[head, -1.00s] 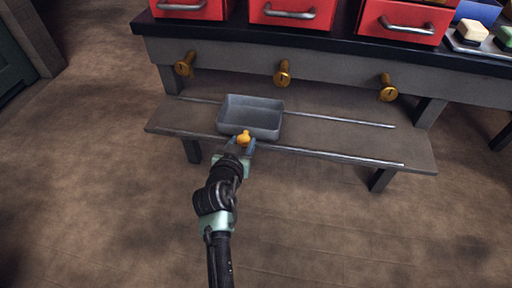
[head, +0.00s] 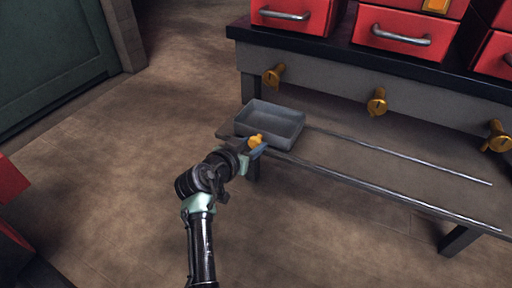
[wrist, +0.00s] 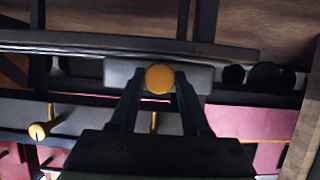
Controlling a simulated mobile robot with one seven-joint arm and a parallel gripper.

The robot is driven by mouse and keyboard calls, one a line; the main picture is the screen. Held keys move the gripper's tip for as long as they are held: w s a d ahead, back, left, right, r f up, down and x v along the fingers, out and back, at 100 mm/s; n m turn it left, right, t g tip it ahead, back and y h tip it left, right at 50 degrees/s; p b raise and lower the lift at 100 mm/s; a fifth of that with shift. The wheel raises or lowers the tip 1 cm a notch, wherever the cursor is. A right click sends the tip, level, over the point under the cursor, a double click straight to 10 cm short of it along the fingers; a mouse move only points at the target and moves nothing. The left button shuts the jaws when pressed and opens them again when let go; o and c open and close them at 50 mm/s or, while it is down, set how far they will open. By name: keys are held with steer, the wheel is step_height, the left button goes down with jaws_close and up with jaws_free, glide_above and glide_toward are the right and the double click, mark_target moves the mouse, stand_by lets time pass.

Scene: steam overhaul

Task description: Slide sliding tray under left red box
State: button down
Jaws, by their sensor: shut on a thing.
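The sliding tray (head: 285,135) is a shallow grey open box on two metal rails, at the left end of the low shelf. It looks empty. It stands low in front of the left red box (head: 290,14), which is on the bench above. A yellow knob (head: 255,141) is on the tray's near side. My gripper (head: 254,147) is shut on this knob. In the wrist view the knob (wrist: 159,78) sits between the two fingers, and the tray's grey side (wrist: 190,74) shows behind it.
The rails (head: 400,160) run free to the right along the low shelf (head: 380,170). Brass fittings (head: 377,101) stick out of the bench front above. More red boxes, including a middle one (head: 405,37), stand on the bench. Open floor lies to the left.

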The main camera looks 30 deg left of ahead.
steer(key=shift+a, duration=0.35)
steer(key=shift+c, duration=2.4)
jaws_free()
steer(key=shift+a, duration=0.1)
steer(key=shift+o, duration=0.5)
steer(key=p+v, duration=0.7)
steer(key=v, duration=0.6)
